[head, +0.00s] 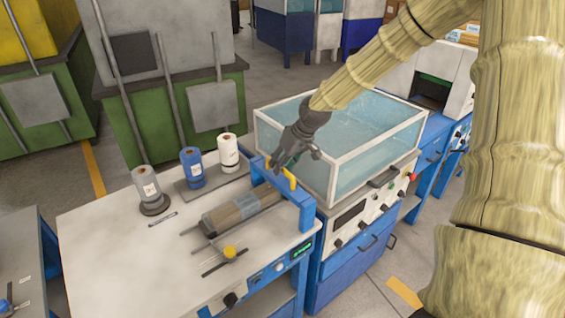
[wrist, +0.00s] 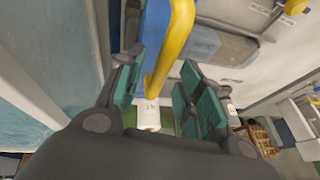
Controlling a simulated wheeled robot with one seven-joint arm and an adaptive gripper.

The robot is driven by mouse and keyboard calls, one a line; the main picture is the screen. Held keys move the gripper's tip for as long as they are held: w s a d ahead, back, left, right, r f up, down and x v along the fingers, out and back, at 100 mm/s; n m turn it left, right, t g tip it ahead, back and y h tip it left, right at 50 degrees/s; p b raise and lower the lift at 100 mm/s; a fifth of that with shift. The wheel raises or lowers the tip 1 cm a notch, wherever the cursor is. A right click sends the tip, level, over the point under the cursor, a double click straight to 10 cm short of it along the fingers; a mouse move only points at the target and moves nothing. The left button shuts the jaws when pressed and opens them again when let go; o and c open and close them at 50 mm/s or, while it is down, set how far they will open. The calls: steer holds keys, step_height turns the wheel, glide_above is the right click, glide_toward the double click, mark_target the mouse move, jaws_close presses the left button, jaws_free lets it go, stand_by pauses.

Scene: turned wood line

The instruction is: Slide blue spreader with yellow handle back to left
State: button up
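The blue spreader (head: 304,203) stands across the right end of the white bench, beside the water tank. Its yellow handle (head: 291,180) sticks up from the top of the blue bar. My gripper (head: 284,164) is just above and behind the handle, at the bar's far half. In the wrist view the fingers of my gripper (wrist: 160,80) are spread apart. The yellow handle (wrist: 180,40) runs into the space between them, with the blue bar (wrist: 154,28) behind it. I cannot tell whether a finger touches the handle. Part of the bar is hidden by my gripper.
The bench (head: 110,240) holds a brown-grey roll (head: 238,212) left of the spreader, a small yellow-knobbed tool (head: 229,252) and several spools, including a blue spool (head: 192,168). A glass-sided water tank (head: 375,130) stands close on the right. The bench's front left is clear.

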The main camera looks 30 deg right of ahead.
steer(key=shift+f, duration=0.2)
steer(key=shift+c, duration=0.2)
jaws_close()
steer(key=shift+w, duration=0.1)
